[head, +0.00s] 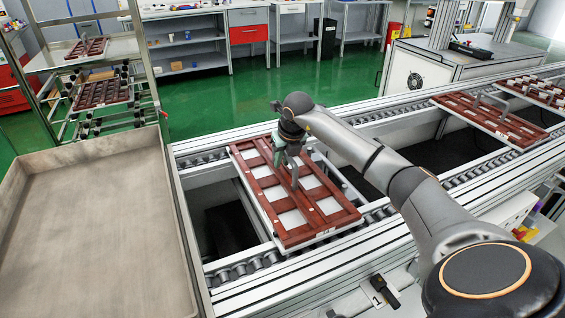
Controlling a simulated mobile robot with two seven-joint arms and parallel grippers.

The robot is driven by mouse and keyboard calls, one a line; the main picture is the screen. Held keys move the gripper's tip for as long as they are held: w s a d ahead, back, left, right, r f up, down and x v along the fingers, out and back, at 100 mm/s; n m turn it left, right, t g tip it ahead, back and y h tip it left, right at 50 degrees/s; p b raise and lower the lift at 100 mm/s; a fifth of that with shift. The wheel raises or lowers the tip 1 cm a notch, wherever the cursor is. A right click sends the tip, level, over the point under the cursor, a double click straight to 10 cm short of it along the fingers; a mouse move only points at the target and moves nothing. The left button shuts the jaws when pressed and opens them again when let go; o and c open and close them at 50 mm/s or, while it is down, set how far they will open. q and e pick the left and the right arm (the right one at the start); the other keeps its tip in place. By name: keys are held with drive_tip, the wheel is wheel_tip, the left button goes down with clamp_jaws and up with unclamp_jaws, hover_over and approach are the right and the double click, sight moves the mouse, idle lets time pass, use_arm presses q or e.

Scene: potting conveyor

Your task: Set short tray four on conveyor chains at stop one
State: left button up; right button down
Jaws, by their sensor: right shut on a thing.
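A brown-red short tray (268,193) with several square openings sits over the conveyor chains (232,270), spanning the near and far rails. White shows through its openings. My right gripper (290,172) points down at the middle of the tray and is shut on its raised centre handle (294,178). The fingertips are partly hidden by the gripper body. I cannot tell whether the tray rests fully on the chains. A tag marked 1 (378,299) is on the front of the conveyor near the tray. My left gripper does not show.
Other brown trays (490,117) stand farther along the conveyor at the right. A rack (103,93) at the upper left holds more trays. A large empty grey bin (85,235) stands at the left. A white machine cabinet (412,72) stands behind the conveyor.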

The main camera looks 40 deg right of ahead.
drive_tip(key=shift+f, duration=0.25)
drive_tip(key=c, duration=0.8)
unclamp_jaws()
drive_tip(key=p+v, duration=0.1)
drive_tip(key=v, duration=1.1)
